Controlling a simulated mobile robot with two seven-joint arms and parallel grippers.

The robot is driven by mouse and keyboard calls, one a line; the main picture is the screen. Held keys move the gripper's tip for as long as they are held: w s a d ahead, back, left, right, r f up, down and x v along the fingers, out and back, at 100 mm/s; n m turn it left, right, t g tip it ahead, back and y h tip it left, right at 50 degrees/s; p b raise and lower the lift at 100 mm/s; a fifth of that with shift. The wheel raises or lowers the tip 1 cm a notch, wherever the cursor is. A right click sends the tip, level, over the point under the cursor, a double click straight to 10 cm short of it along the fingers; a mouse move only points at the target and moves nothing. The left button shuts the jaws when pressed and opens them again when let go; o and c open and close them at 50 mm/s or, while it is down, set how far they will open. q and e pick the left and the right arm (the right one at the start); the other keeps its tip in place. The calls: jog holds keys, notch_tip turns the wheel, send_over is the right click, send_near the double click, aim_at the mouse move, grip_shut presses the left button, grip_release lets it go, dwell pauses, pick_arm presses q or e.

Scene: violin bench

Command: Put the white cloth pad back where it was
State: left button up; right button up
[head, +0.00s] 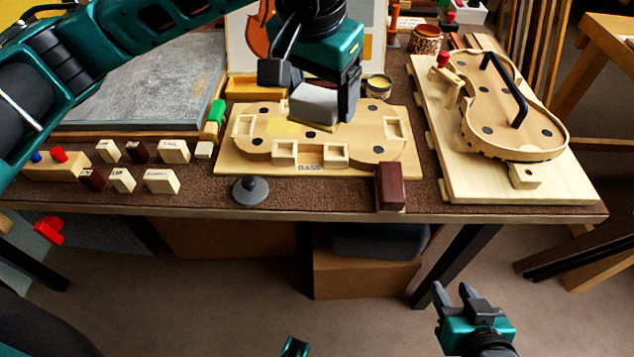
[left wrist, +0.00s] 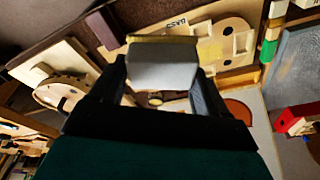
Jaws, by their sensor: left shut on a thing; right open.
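The white cloth pad (head: 314,103) looks like a pale grey-white block. My left gripper (head: 312,92) is shut on it, with a finger on either side, and holds it over the back half of the wooden mould board marked BASS (head: 400,163). The pad also shows between the fingers in the left wrist view (left wrist: 162,68), with a yellowish strip along its far edge. I cannot tell how high above the board it is. My right gripper (head: 466,298) is open and empty, low in front of the bench.
A dark red block (head: 391,186) and a grey round-based knob (head: 250,189) stand near the front edge. Several small labelled blocks (head: 173,151) lie at left. A grey slab (head: 150,95) lies behind them. A violin body (head: 548,150) on a board is at right. A small round tin (head: 379,85) stands behind.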

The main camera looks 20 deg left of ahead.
aim_at(311, 123)
pick_arm(q)
jog(key=s+x, duration=0.1)
jog(key=x, duration=0.4)
jog(key=s+b+x, duration=0.1)
jog(key=x, duration=0.5)
jog(key=s+b+x, duration=0.1)
jog(key=x, duration=0.4)
jog(key=shift+s+a+f, duration=0.15)
jog(key=shift+f, duration=0.6)
jog(key=shift+f+b, duration=0.35)
jog(key=shift+b, duration=0.1)
jog(key=o, duration=1.4)
jog(key=shift+r, duration=0.1)
jog(key=shift+r+p, duration=0.45)
jog(key=shift+p, duration=0.25)
jog(key=p+v, duration=0.1)
jog(key=v, duration=1)
jog(key=shift+s+r, duration=0.1)
jog(key=shift+r, duration=0.3)
